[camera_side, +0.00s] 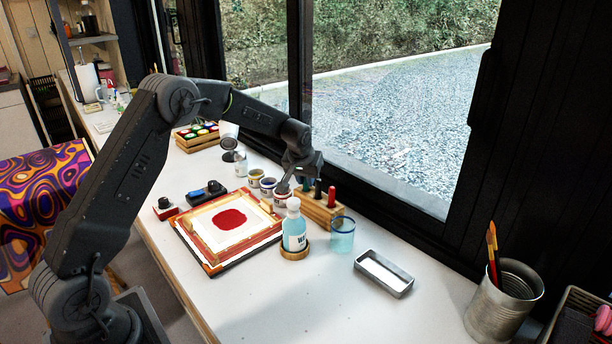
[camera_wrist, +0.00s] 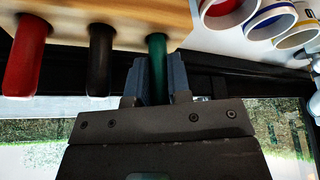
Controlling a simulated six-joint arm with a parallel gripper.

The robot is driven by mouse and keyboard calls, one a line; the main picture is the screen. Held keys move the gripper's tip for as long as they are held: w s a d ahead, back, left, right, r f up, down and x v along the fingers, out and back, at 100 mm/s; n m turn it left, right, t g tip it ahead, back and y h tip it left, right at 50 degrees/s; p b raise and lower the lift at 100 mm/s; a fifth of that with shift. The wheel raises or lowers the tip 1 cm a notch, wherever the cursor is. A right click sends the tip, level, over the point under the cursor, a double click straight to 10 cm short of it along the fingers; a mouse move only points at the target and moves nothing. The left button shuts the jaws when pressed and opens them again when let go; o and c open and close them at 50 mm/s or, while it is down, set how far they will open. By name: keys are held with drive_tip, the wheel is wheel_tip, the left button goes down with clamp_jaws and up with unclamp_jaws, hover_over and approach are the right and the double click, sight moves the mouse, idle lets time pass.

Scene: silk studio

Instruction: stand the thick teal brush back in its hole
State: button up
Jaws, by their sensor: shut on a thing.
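The teal brush (camera_wrist: 157,44) shows as a green handle in the wrist view, between the two fingers of my gripper (camera_wrist: 159,80). The fingers are shut on it. Its far end lines up with the wooden block (camera_wrist: 125,12). I cannot tell whether it sits in a hole or just above one. In the side view my gripper (camera_side: 307,174) is over the left end of the wooden block (camera_side: 322,212), and the brush is mostly hidden there. A black handle (camera_wrist: 101,60) and a red handle (camera_wrist: 22,60) stand in the block beside it.
Several ink jars (camera_side: 267,186) stand left of the block. A bottle (camera_side: 294,230) and a blue-rimmed glass (camera_side: 342,238) stand in front of it. A metal tray (camera_side: 384,273) lies to the right. The window frame is close behind.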

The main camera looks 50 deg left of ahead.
drive_tip(key=shift+f, duration=0.35)
idle(0.6)
drive_tip(key=o, duration=0.8)
drive_tip(key=shift+o, duration=0.2)
drive_tip(key=v, duration=1.3)
drive_tip(key=shift+r, duration=0.35)
drive_tip(key=shift+s+d, duration=0.1)
drive_tip(key=shift+d, duration=0.05)
